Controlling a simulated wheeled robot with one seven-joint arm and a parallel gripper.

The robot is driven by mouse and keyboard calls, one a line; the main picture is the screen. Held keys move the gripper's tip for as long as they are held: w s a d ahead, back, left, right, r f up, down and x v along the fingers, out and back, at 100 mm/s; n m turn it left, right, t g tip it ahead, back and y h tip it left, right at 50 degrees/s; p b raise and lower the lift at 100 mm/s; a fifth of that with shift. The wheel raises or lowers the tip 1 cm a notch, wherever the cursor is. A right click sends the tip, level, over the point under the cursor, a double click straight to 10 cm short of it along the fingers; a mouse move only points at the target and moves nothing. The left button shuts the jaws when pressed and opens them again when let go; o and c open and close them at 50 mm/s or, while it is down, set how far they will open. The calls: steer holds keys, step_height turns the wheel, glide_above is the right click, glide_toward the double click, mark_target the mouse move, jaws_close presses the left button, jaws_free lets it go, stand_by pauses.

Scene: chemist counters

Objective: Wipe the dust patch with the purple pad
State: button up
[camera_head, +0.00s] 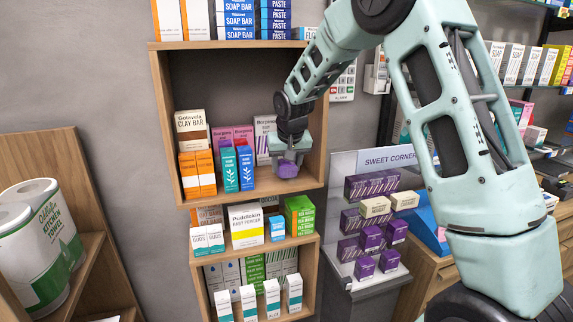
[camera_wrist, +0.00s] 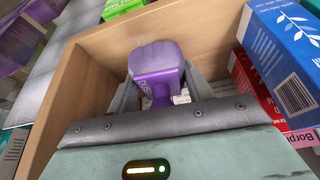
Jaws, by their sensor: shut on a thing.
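The purple pad (camera_head: 287,168) is between the fingers of my gripper (camera_head: 288,158), inside the upper open compartment of the wooden shelf unit (camera_head: 318,150), towards its right side. In the wrist view the purple block (camera_wrist: 155,58) stands out beyond my gripper (camera_wrist: 160,84), with a finger on each side of it. My gripper is shut on the pad. I cannot make out the dust patch in either view; the pad and gripper hide part of the shelf board. I cannot tell whether the pad touches the board.
Boxes stand left of my gripper, including a blue box (camera_head: 246,168) and a clay bar box (camera_head: 192,130). In the wrist view a blue box (camera_wrist: 285,55) and a red box (camera_wrist: 258,90) are close on the right. A sweets display (camera_head: 345,165) stands right of the shelf.

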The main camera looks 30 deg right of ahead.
mark_target(300, 178)
steer(key=shift+f+b, duration=0.55)
steer(key=shift+f, duration=0.3)
steer(key=shift+s+d+r+p, duration=0.1)
steer(key=shift+s+d+p, duration=0.2)
steer(key=shift+d, duration=0.7)
steer(key=shift+s+d+r+p, duration=0.15)
steer(key=shift+s+d, duration=0.15)
steer(key=shift+d, duration=0.65)
steer(key=shift+w+a+f+b, duration=0.1)
steer(key=shift+w+a, duration=0.1)
steer(key=shift+a, duration=0.4)
steer(key=shift+w+a+f+b, duration=0.1)
steer(key=shift+w+a, duration=0.05)
steer(key=shift+a, duration=0.5)
steer(key=shift+w+a+f+b, duration=0.1)
steer(key=shift+w+a, duration=0.1)
steer(key=shift+a, duration=0.4)
steer(key=shift+a, duration=0.1)
steer(key=shift+r, duration=0.15)
steer(key=shift+r+p, duration=2.15)
steer(key=shift+r, duration=0.75)
